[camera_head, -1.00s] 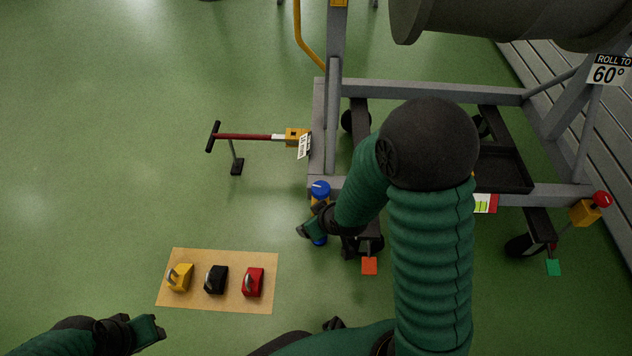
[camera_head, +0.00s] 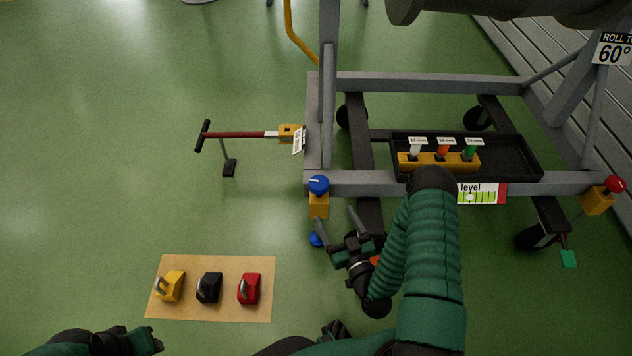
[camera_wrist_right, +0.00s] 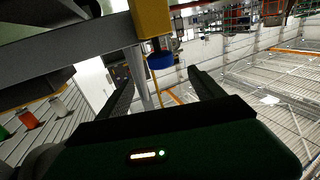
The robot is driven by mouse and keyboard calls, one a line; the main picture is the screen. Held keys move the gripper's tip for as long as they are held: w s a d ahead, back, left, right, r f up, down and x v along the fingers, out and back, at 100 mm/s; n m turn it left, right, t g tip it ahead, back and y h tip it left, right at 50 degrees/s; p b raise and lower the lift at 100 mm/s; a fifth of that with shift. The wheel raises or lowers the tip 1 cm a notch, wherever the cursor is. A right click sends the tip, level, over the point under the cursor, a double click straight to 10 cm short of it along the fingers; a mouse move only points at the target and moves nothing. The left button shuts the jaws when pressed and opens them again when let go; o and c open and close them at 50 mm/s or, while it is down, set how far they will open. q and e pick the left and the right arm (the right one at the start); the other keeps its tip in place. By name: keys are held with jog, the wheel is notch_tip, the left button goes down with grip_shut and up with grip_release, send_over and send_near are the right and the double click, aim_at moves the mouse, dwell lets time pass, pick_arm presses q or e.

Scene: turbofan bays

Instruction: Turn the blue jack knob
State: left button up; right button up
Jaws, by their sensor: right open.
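The blue jack knob (camera_head: 319,185), with a white mark on top, sits on a yellow block (camera_head: 318,206) at the near left corner of the grey frame. A smaller blue piece (camera_head: 315,240) shows below it near the floor. My right gripper (camera_head: 337,220) is open and empty, its fingers pointing up-left just right of and below the yellow block. In the right wrist view a blue round piece (camera_wrist_right: 160,61) under a yellow block (camera_wrist_right: 152,18) shows between and beyond the open fingers; I cannot tell which blue part it is. My left gripper (camera_head: 148,340) is at bottom left, away from the jack.
A tan mat (camera_head: 208,309) holds yellow, black and red padlock-like blocks. A red-handled bar (camera_head: 240,135) sticks out left of the frame (camera_head: 430,88). A black tray (camera_head: 515,158) and a level card (camera_head: 482,193) are behind my right arm.

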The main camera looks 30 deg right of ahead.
jog(key=w+d+b, duration=0.1)
jog(key=w+b, duration=0.1)
jog(key=w, duration=0.3)
jog(key=w+d+b, duration=0.1)
jog(key=w+b, duration=0.2)
jog(key=w, duration=0.2)
jog(key=w+b, duration=0.2)
jog(key=w, duration=0.3)
jog(key=shift+d+f, duration=0.15)
jog(key=shift+d, duration=0.25)
jog(key=shift+w+d+b, duration=0.1)
jog(key=shift+w+b, duration=0.2)
jog(key=shift+w, duration=0.1)
jog(key=shift+r, duration=0.2)
